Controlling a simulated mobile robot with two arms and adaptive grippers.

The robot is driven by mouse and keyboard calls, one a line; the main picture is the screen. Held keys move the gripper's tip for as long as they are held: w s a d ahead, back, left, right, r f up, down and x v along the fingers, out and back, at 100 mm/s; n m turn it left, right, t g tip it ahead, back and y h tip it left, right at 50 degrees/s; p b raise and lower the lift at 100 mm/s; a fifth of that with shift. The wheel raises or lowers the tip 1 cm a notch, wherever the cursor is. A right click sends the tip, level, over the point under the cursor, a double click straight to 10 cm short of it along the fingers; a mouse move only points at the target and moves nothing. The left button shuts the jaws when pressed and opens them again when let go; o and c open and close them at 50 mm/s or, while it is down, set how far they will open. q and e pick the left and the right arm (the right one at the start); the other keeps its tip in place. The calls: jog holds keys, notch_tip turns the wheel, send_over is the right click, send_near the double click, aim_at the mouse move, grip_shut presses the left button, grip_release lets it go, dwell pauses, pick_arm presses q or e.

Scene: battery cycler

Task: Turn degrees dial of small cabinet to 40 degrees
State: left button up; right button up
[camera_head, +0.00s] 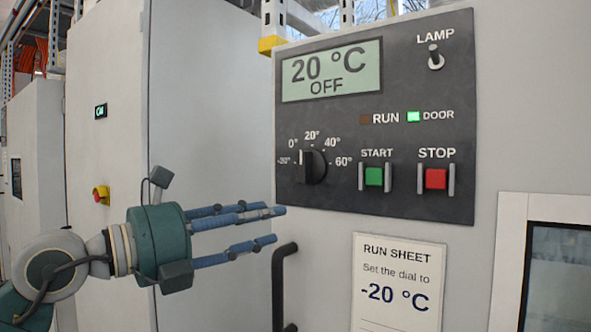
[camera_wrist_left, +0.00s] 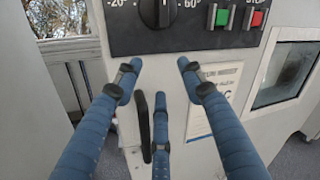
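The black degrees dial (camera_head: 314,166) is on the dark control panel (camera_head: 400,200), with marks from -20° to 60° around it. The display (camera_head: 332,70) above reads 20 °C and OFF. In the left wrist view the dial (camera_wrist_left: 157,10) is cut by the top edge, and its white line points roughly up. My left gripper (camera_head: 277,224) has its three blue fingers spread and empty, below and left of the dial, not touching it. The fingers also show in the left wrist view (camera_wrist_left: 160,82). My right gripper is not in view.
Green START (camera_head: 374,177) and red STOP (camera_head: 436,179) buttons sit right of the dial, with a LAMP switch (camera_head: 435,58) above. A run sheet (camera_head: 397,285) below reads "Set the dial to -20 °C". A black handle (camera_head: 280,288) stands out near the fingers.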

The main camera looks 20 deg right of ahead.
aim_at(299, 164)
pick_arm(q)
jog(key=s+a+r+m+t+y, duration=0.25)
jog(key=s+r+t, duration=0.2)
jog(key=r, duration=0.45)
jog(key=shift+y, duration=0.35)
jog(key=p+x, duration=0.5)
jog(key=x, duration=0.5)
jog(key=shift+d, duration=0.35)
jog(key=shift+w+d+f, duration=0.1)
jog(key=shift+w+f, duration=0.05)
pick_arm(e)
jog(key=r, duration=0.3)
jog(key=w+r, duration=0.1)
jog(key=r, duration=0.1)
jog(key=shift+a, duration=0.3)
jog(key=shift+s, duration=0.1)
pick_arm(q)
grip_shut()
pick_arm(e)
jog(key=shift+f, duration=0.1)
